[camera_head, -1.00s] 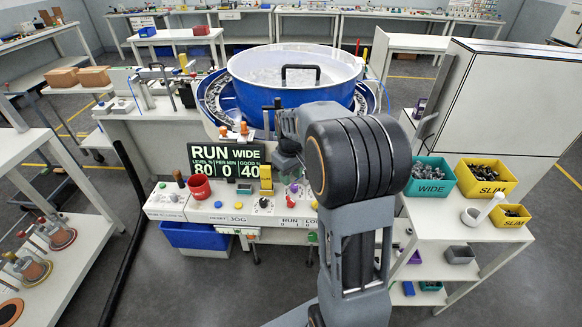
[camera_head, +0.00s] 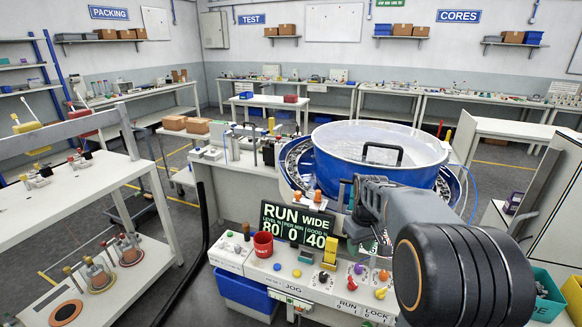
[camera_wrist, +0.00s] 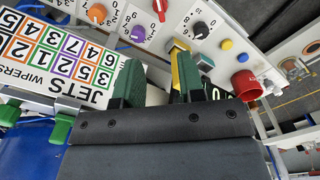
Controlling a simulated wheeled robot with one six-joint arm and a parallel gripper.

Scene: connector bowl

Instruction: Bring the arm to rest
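My arm comes in at the lower right of the head view, with a large black joint near the camera and a grey link reaching towards the feeder bowl (camera_head: 340,165). My gripper (camera_head: 378,247) hangs at the far end of that link, above the control panel (camera_head: 335,285), small and partly hidden there. In the wrist view its two dark green fingers stand apart with a gap between them, so my gripper (camera_wrist: 165,78) is open, with nothing seen held.
A teal bin (camera_head: 548,297) and a yellow bin (camera_head: 574,296) stand at the right. A shelf unit (camera_head: 75,215) stands left, with open floor between.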

